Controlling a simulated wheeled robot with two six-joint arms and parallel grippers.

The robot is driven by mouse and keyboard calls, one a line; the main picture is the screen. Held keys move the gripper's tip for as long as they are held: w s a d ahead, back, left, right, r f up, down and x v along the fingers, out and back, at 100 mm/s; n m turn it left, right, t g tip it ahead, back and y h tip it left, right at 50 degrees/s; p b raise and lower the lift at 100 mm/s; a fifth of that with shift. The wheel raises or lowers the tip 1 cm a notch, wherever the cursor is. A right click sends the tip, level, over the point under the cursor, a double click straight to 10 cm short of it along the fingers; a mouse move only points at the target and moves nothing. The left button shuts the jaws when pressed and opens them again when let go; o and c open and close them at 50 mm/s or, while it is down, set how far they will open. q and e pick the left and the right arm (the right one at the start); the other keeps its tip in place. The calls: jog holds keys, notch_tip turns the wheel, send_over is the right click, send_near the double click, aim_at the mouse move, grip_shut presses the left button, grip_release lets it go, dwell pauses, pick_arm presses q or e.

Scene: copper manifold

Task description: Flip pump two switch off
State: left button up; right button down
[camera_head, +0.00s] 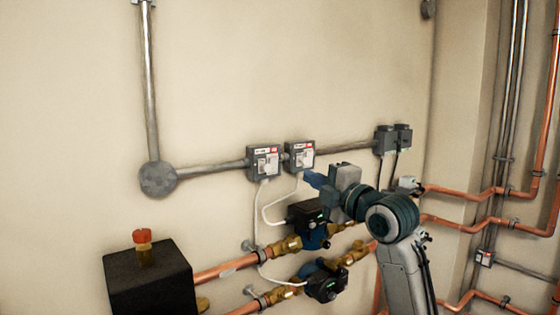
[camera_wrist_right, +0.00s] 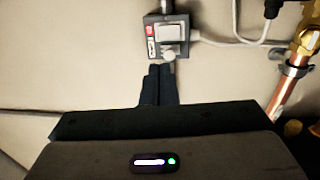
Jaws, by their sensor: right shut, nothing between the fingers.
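Two grey switch boxes with red-and-white labels are mounted side by side on the wall in the head view, the left box (camera_head: 265,162) and the right box (camera_head: 300,157). The labels are too small to read. My right gripper (camera_head: 313,180) is just below and beside the right box, its blue fingers shut and empty. In the right wrist view the shut fingers (camera_wrist_right: 159,82) point at a switch box (camera_wrist_right: 168,35) with a pale rocker plate. The fingertips are close to its near edge; I cannot tell whether they touch. My left gripper is out of view.
Below the boxes are two pumps, the upper (camera_head: 307,214) and the lower (camera_head: 325,284), with white cables and copper pipes (camera_head: 225,268). Grey conduit (camera_head: 212,168) runs along the wall. A black box (camera_head: 150,280) with a red cap stands at lower left.

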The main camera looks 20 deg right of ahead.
aim_at(272, 159)
jog(key=p+x, duration=0.5)
jog(key=x, duration=0.6)
jog(key=shift+w+a+r, duration=0.1)
jog(key=shift+a+r, duration=0.05)
jog(key=shift+r, duration=0.05)
jog(key=shift+w+a+p, duration=0.25)
jog(key=shift+w+p, duration=0.1)
jog(key=shift+w, duration=0.1)
jog(key=shift+f, duration=0.1)
jog(key=shift+w, duration=0.1)
jog(key=shift+w+b, duration=0.1)
jog(key=shift+b, duration=0.2)
